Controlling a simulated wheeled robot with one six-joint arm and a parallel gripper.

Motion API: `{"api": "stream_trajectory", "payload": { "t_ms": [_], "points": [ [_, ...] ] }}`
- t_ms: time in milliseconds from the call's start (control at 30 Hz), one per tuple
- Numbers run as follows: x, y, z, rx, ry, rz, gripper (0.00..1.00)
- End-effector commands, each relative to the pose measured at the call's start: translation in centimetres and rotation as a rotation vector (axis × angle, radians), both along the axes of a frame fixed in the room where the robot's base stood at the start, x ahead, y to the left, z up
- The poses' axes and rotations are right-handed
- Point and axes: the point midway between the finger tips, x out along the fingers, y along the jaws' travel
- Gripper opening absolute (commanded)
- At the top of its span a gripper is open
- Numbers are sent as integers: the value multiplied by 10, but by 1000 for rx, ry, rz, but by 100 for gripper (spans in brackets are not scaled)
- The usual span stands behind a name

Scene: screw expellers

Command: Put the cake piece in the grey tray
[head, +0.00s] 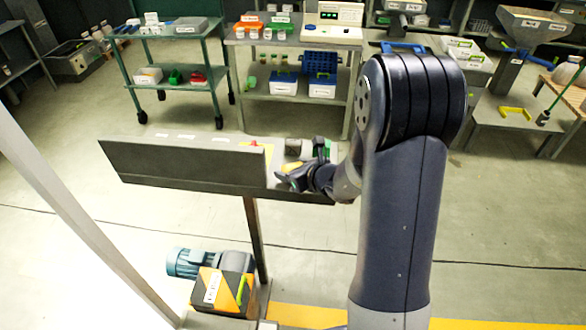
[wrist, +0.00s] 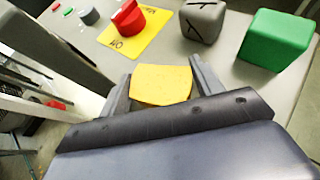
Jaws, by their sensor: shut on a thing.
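The cake piece (wrist: 162,86) is a flat yellow block. In the wrist view it sits between the two grey fingers of my gripper (wrist: 160,72), which is shut on it. In the head view my gripper (head: 290,174) is at the right end of a dark panel box, and the yellow piece (head: 292,166) shows at its fingers. Whether the piece still touches a surface below, I cannot tell. A grey tray-like box (head: 188,25) stands on the green trolley at the back; I cannot tell if it is the grey tray.
Beyond my fingers are a red knob (wrist: 128,17) on a yellow plate, a dark grey block (wrist: 203,20) and a green block (wrist: 278,40). The dark panel (head: 190,165) rises left of my gripper. A bench (head: 300,40) stands behind; open floor lies between.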

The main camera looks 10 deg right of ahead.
Motion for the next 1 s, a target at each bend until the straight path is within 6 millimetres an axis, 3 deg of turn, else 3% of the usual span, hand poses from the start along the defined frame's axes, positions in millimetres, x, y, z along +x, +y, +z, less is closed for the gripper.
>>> {"api": "stream_trajectory", "payload": {
  "t_ms": [167,200,433,800,1000],
  "points": [
    [0,0,-4,0,-1,0,40],
    [0,0,-3,-1,0,0,65],
    [0,0,-3,0,0,0,84],
    [0,0,3,0,0,0,84],
    [-20,-11,13,-1,-3,-2,84]
  ]
}}
